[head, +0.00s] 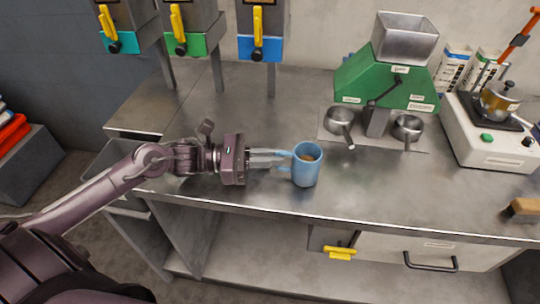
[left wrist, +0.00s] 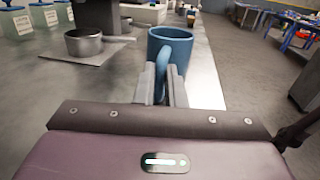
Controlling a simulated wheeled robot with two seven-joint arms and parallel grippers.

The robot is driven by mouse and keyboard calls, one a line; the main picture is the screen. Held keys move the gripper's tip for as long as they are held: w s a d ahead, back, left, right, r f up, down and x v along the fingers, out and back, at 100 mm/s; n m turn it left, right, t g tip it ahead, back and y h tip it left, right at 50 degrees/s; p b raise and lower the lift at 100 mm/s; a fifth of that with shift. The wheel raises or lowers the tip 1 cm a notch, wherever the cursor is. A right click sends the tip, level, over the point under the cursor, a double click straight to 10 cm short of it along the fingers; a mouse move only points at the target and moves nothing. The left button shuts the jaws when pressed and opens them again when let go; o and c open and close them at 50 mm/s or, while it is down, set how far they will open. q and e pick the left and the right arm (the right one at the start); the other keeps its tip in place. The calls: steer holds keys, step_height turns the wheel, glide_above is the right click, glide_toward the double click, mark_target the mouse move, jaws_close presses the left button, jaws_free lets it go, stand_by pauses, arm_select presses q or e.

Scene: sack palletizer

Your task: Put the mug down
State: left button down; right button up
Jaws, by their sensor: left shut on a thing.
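The blue mug (head: 307,170) is upright at the front part of the metal counter (head: 250,110), with something brownish inside. My left gripper (head: 284,160) comes in from the left and is shut on the mug's handle. In the left wrist view the mug (left wrist: 170,46) stands beyond the fingers, and its handle lies between the two fingertips (left wrist: 161,84). I cannot tell whether the mug's base touches the counter. My right gripper is not in view.
A green grinder (head: 385,75) with two metal cups (head: 339,120) stands behind the mug to the right. A white scale (head: 490,135) and a brush (head: 523,206) are farther right. Dispensers (head: 187,45) hang at the back left. The counter left of the grinder is clear.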

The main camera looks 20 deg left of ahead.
arm_select(q)
steer(key=shift+f+b, duration=0.2)
steer(key=shift+b, duration=0.1)
steer(key=c, duration=1.5)
jaws_free()
steer(key=shift+r, duration=0.15)
steer(key=shift+r+p, duration=0.15)
steer(key=shift+p, duration=0.25)
steer(key=b+v, duration=0.1)
steer(key=v, duration=1.1)
